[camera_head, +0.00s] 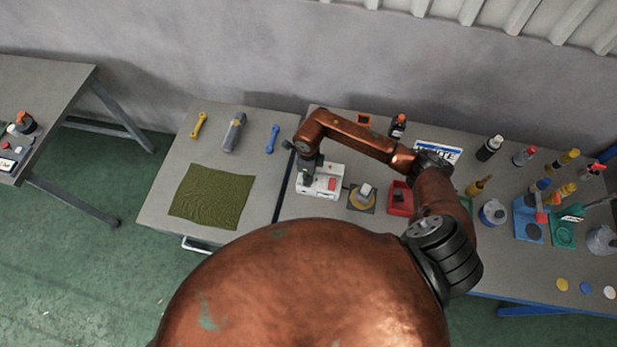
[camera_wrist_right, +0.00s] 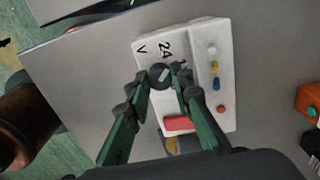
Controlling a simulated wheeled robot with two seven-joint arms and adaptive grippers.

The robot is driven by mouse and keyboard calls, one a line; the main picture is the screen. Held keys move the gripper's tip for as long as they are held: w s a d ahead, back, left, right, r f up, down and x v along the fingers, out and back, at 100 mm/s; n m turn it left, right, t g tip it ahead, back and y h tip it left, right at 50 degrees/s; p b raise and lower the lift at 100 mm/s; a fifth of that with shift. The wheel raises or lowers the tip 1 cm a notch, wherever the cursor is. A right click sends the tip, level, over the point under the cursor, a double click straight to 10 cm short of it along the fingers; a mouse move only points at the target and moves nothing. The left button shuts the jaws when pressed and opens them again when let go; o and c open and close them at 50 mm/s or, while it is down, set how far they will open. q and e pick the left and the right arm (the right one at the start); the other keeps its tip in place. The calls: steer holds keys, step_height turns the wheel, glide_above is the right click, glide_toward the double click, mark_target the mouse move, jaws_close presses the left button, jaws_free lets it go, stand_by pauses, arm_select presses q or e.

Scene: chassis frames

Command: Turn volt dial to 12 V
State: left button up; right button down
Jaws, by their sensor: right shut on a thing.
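The white volt box (camera_head: 326,183) stands on the grey table beneath my right arm. In the right wrist view the box (camera_wrist_right: 206,45) shows the print "24" and "V" near its dark round dial (camera_wrist_right: 161,75). It also has a red button (camera_wrist_right: 178,123) and a row of white, yellow and blue terminals. My right gripper (camera_wrist_right: 158,84) has its green fingers shut on the dial, one on each side. The fingers partly cover the dial and the print beside it, so I cannot read its setting. My left gripper is not in view.
A yellow and grey device (camera_head: 362,197) and a red bin (camera_head: 401,198) stand right of the box. A green cloth (camera_head: 211,196) and several tools lie to the left. Bottles and parts crowd the right side of the table.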

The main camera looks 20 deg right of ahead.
steer(key=shift+d+m+b, duration=0.2)
steer(key=shift+m+b, duration=0.15)
steer(key=shift+m, duration=0.55)
steer(key=m+b, duration=0.1)
steer(key=m, duration=0.1)
steer(key=shift+m, duration=0.4)
steer(key=shift+m+b, duration=0.45)
steer(key=shift+m, duration=1.45)
steer(key=shift+a, duration=0.1)
steer(key=c, duration=1.7)
jaws_free()
steer(key=shift+s+r, duration=0.1)
steer(key=shift+s, duration=0.05)
steer(key=shift+c, duration=0.2)
